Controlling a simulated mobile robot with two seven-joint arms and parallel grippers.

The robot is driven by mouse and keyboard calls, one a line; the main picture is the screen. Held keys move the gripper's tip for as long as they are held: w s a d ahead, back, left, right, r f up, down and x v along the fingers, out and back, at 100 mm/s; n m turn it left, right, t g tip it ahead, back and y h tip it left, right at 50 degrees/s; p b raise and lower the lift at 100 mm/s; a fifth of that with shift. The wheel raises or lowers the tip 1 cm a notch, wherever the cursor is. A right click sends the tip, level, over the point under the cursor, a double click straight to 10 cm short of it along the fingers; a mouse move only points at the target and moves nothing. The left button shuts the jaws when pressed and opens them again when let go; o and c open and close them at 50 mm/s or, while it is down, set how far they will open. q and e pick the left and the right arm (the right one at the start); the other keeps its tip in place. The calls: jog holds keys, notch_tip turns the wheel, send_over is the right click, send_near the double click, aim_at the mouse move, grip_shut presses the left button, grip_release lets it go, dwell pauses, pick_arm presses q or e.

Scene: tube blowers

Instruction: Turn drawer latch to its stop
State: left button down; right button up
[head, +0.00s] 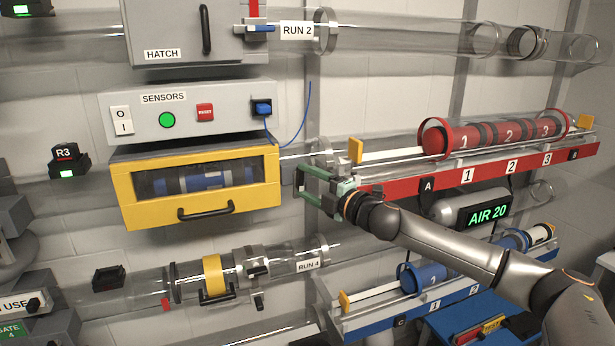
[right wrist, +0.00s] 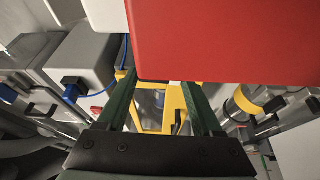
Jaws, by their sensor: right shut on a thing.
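The yellow drawer (head: 128,190) sits under the sensors box, closed, with a window showing a blue canister and a black handle (head: 206,211) on its front. My right gripper (head: 302,181) is at the drawer's right end. Its green fingers point left and are closed on a small part there, which I take to be the drawer latch; the fingers and shadow mostly hide it, and its angle cannot be read. My left gripper is not in view.
The red rack (head: 400,187) with its red canister (head: 436,138) lies just right of and above my right gripper. The grey sensors box (head: 190,118) and a blue cable (head: 306,110) are close above. A clear tube with a yellow collar (head: 212,270) runs below.

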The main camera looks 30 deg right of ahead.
jog(key=shift+n, duration=0.5)
jog(key=o, duration=1.4)
jog(key=shift+c, duration=0.2)
jog(key=s+d+b, duration=0.2)
jog(key=s+b, duration=1)
jog(key=shift+s, duration=0.2)
